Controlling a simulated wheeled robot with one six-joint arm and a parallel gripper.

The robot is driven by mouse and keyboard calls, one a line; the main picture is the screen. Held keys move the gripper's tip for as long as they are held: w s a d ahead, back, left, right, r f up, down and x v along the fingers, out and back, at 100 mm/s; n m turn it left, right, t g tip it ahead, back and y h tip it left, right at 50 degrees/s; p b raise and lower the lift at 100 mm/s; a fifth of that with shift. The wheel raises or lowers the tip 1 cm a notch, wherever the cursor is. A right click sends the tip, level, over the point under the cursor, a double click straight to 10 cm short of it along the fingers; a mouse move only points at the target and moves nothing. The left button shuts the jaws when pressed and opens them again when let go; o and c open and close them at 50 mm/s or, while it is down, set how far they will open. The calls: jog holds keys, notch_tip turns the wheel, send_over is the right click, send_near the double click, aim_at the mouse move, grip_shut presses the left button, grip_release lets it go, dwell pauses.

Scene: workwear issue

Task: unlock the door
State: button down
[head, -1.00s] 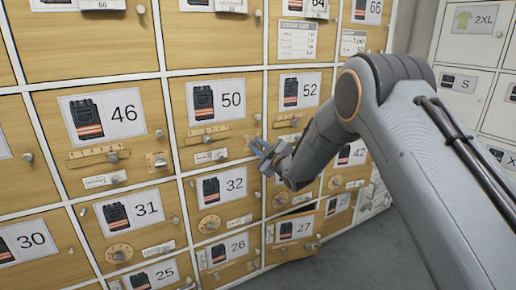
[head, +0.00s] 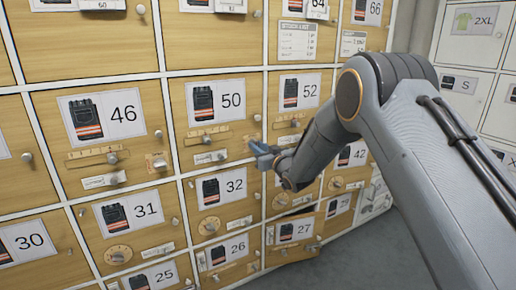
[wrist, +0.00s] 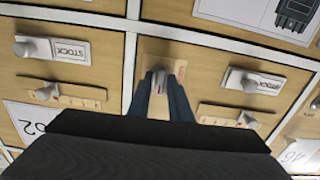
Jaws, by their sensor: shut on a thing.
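The locker door marked 50 (head: 225,132) is closed in the head view. A small plate (head: 251,139) sits at its lower right, partly hidden by my gripper (head: 260,152). How far the knob is turned is hard to tell.
Door 52 (head: 287,112) is to the right and door 46 (head: 80,142) to the left, each with knobs and a slider. Door 27 (head: 280,246) below stands slightly out from the frame. Grey floor (head: 340,262) is clear at the lower right.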

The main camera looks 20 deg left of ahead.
jog(key=shift+f, duration=0.1)
dwell(0.3)
jog(key=c, duration=1.8)
grip_release()
jog(key=v, duration=0.7)
jog(key=shift+s+d, duration=0.25)
jog(key=shift+s, duration=0.05)
